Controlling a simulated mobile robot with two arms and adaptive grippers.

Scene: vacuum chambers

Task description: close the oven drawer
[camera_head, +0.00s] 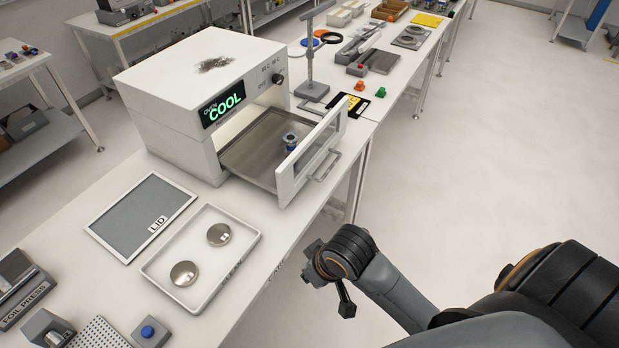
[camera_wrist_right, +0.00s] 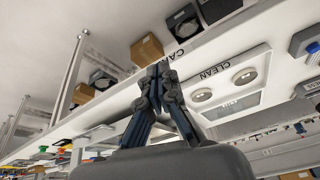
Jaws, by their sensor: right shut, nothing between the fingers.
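The white oven (camera_head: 165,92) stands on the bench, its green display reading "COOL". Its drawer (camera_head: 250,150) is pulled out toward the right, with a grey metal tray floor. The drawer's white front panel (camera_head: 288,184) has a window and a bar handle (camera_head: 325,166). A small metal and blue item (camera_head: 291,142) stands in the drawer near the front. My right gripper (camera_head: 345,305) is off the bench's front edge, nearer to me than the handle and apart from it. In the wrist view its fingers (camera_wrist_right: 158,72) are shut and empty. My left gripper is not in view.
A white tray (camera_head: 168,236) with two metal discs and a grey panel marked LID (camera_head: 110,222) lie left of the drawer. A stand (camera_head: 311,90) and a yellow-black card (camera_head: 352,104) are beyond it. The floor (camera_head: 490,150) right of the bench is clear.

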